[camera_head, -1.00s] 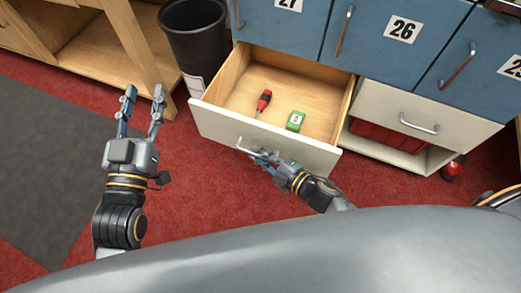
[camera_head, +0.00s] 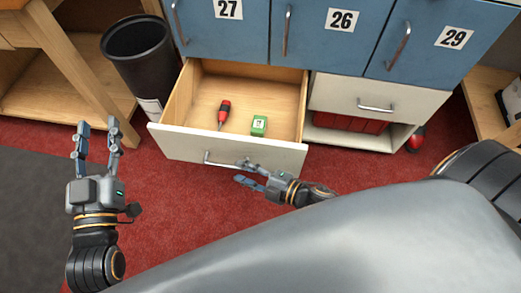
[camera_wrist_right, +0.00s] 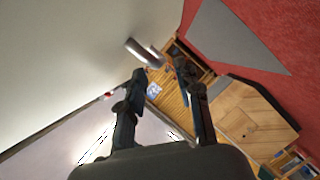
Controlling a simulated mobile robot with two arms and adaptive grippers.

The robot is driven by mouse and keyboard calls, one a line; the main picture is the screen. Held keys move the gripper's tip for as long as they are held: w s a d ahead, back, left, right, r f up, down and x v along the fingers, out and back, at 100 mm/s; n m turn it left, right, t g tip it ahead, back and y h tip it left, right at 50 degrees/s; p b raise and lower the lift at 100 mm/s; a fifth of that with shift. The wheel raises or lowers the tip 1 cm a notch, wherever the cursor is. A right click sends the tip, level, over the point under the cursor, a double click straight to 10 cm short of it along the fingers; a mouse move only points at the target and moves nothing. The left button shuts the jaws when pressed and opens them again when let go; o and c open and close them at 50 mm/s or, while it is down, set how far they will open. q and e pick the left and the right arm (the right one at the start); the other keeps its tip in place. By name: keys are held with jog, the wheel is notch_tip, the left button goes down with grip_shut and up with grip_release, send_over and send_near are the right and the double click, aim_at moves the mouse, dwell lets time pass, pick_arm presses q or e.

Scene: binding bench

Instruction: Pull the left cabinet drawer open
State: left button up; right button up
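The left cabinet drawer (camera_head: 225,145) is pulled well out, with a cream front and a light wooden inside. A red and black screwdriver (camera_head: 223,113) and a small green box (camera_head: 259,125) lie in it. Its metal handle (camera_head: 207,159) is on the front; the handle's end shows just beyond the fingertips in the right wrist view (camera_wrist_right: 143,52). My right gripper (camera_head: 243,173) is at the right end of the handle, its fingers apart in the right wrist view (camera_wrist_right: 158,72); contact is unclear. My left gripper (camera_head: 98,128) is open and empty, left of the drawer.
A black bin (camera_head: 148,65) stands left of the drawer, beside a wooden bench (camera_head: 65,60). Blue numbered doors (camera_head: 325,60) are above. A closed cream drawer (camera_head: 350,97) sits to the right, above a shelf with a red item (camera_head: 347,123). Red carpet in front is clear.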

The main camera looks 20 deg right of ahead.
jog(key=v, duration=0.6)
jog(key=shift+s+d, duration=0.2)
jog(key=shift+s, duration=0.05)
